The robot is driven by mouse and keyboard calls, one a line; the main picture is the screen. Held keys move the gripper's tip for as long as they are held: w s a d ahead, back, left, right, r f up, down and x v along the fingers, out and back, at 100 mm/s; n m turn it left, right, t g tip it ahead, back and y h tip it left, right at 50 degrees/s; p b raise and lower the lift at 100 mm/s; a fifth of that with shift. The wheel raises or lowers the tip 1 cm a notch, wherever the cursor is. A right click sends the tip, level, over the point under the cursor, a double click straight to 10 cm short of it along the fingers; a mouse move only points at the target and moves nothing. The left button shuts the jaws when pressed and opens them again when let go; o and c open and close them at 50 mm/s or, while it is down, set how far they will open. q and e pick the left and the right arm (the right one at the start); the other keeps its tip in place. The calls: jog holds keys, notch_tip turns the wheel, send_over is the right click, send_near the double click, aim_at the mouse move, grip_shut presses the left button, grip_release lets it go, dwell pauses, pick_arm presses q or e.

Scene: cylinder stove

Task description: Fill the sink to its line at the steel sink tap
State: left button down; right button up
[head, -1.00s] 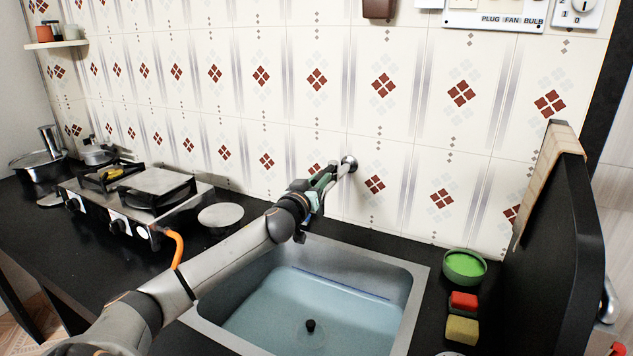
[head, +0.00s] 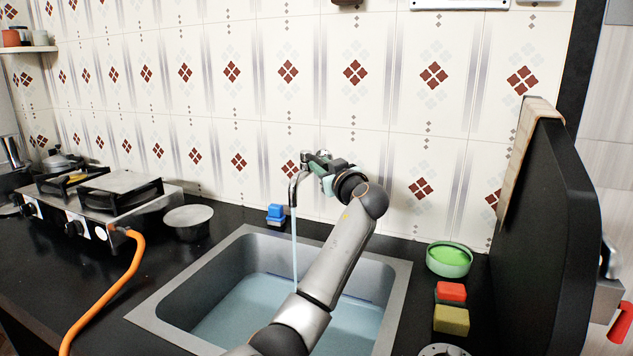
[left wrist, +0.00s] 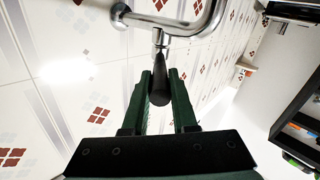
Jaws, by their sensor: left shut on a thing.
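The steel sink tap (head: 294,185) comes out of the tiled wall, and a thin stream of water (head: 294,245) falls from its spout into the sink (head: 228,255). Pale blue water (head: 235,312) lies in the sink, partly hidden by my left arm. My left gripper (head: 318,165) is at the tap against the wall. In the left wrist view my left gripper (left wrist: 160,98) has its green fingers shut on the tap's dark handle (left wrist: 160,82), below the chrome pipe (left wrist: 178,22). My right gripper is not in view.
A stove (head: 95,205) with an orange hose (head: 132,270) stands left. A green bowl (head: 449,258), red sponge (head: 450,292) and yellow sponge (head: 451,319) sit right, beside a black panel (head: 550,200).

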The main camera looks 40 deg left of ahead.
pick_arm(q)
jog(key=shift+w+d+n+g+y+b, duration=0.25)
jog(key=shift+w+n+g+b, duration=0.2)
jog(key=shift+g, duration=0.25)
jog(key=shift+r, duration=0.1)
jog(key=c, duration=0.7)
grip_release()
jog(key=v, duration=1.2)
jog(key=shift+d+b, duration=0.2)
jog(key=shift+b, duration=0.1)
